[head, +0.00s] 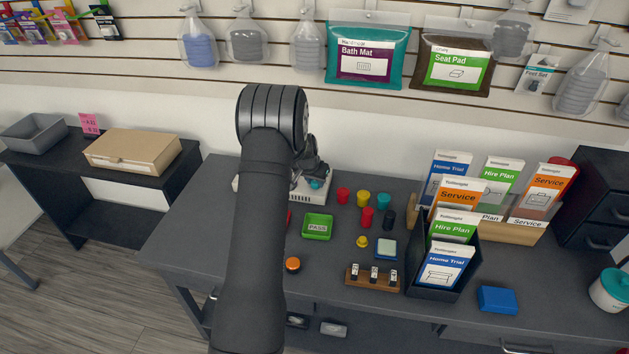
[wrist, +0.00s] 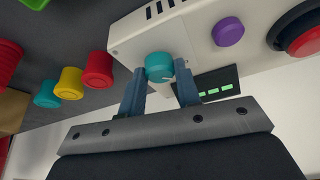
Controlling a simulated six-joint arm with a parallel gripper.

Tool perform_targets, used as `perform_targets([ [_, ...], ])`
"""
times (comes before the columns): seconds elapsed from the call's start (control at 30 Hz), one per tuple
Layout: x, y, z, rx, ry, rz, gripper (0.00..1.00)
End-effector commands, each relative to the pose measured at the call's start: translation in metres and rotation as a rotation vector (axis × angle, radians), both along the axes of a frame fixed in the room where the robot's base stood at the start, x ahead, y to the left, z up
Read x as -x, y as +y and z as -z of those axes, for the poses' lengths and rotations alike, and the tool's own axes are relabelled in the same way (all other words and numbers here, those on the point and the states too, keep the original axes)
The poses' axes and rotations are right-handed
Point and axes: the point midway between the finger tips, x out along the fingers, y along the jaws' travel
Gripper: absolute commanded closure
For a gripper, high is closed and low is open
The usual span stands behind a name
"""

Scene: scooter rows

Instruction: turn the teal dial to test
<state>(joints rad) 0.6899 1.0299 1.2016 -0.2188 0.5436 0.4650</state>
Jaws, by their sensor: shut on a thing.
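In the wrist view the teal dial (wrist: 159,67) sits on the face of a white test box (wrist: 140,38). My gripper (wrist: 160,80) is shut on the dial, with one finger on each side of it. A pale pointer mark shows on the dial's lower right side. No setting labels can be read. In the head view my arm hides most of the box; its right part (head: 312,193) shows, with a bit of the teal dial (head: 316,184) by my gripper (head: 314,174).
A purple dial (wrist: 228,32), a lit green display (wrist: 209,84) and a red button (wrist: 303,40) share the box. Red, yellow and teal cylinders stand to its right in the head view. A green PASS tray (head: 317,227) lies in front. Card holders (head: 446,272) stand further right.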

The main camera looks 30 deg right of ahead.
Motion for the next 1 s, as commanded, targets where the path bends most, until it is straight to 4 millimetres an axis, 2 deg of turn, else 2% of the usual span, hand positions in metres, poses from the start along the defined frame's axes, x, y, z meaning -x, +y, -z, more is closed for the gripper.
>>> perform_targets([
  [0.27,-0.0016,0.0011,0.0004,0.001,0.001,0.099,0.93],
  [1.0,-0.0056,0.0015,0.0008,0.000,0.001,0.662,0.92],
])
